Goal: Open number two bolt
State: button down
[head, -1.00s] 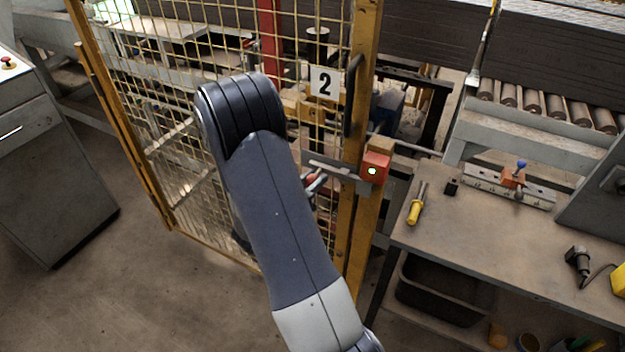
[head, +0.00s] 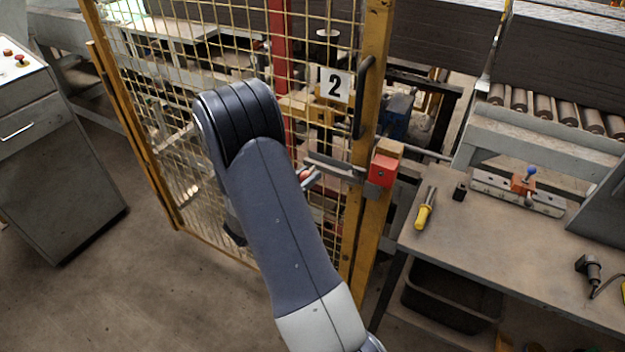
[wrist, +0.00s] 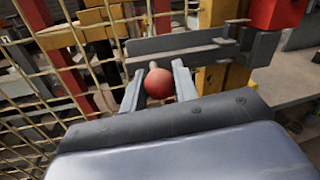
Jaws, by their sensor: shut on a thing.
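The number two bolt (wrist: 185,47) is a grey metal bar on the yellow mesh gate, with a red round knob (wrist: 159,84). In the head view the bolt (head: 335,168) lies below the white "2" sign (head: 335,85), beside the yellow post. My gripper (wrist: 160,75) is shut on the red knob, one finger on each side of it. In the head view my arm hides most of the gripper, and only a bit of the knob and finger shows. The red box (head: 383,169) on the post shows no lit lamp.
The mesh gate (head: 225,70) stands close behind my arm. A workbench (head: 490,240) with a yellow screwdriver (head: 426,208) and an orange clamp (head: 523,184) is at right. A grey cabinet (head: 60,170) stands at left. Bare floor lies between.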

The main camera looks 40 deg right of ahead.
jog(key=c, duration=1.1)
grip_release()
jog(key=a+b, duration=0.1)
jog(key=a, duration=0.2)
jog(key=s+a, duration=0.1)
jog(key=a, duration=0.3)
jog(key=s+a+b, duration=0.1)
jog(key=a, duration=0.2)
jog(key=shift+s+a+b, duration=0.1)
jog(key=shift+a+b, duration=0.2)
jog(key=shift+a, duration=0.05)
